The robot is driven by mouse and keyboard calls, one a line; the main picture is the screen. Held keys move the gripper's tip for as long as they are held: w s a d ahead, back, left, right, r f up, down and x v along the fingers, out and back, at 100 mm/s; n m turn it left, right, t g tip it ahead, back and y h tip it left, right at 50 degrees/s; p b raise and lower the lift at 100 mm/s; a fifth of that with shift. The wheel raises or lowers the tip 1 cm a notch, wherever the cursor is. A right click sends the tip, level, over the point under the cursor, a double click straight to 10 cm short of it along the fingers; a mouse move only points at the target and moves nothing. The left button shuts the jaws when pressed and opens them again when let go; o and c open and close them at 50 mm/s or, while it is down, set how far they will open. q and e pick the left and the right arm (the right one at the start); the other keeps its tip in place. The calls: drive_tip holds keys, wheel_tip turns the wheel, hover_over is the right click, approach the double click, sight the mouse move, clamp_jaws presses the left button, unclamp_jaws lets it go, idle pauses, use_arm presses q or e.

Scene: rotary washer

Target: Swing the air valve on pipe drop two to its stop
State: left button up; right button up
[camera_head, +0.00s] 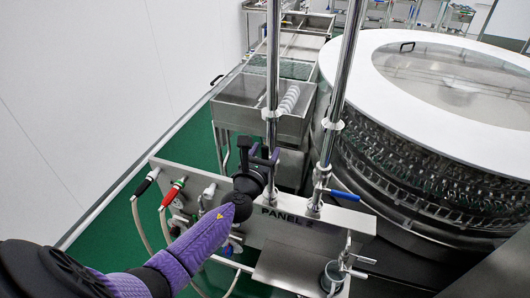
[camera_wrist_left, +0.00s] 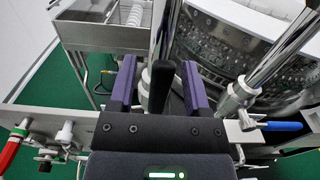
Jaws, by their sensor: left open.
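Two upright steel pipe drops rise from a panel marked "PANEL 2" (camera_head: 287,219): a left pipe (camera_head: 273,60) and a right pipe (camera_head: 345,70). A blue valve lever (camera_head: 344,195) sticks out to the right at the foot of the right pipe; it also shows in the left wrist view (camera_wrist_left: 282,126). My right gripper is out of view.
Black (camera_head: 146,182) and red (camera_head: 172,193) hose handles sit at the panel's left end. A large round washer (camera_head: 420,85) stands close on the right. A steel sink (camera_head: 240,103) is behind the panel. Green floor (camera_head: 110,235) is clear at left.

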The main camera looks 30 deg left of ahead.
use_arm(q)
drive_tip(key=shift+d, duration=0.1)
clamp_jaws()
idle(1.2)
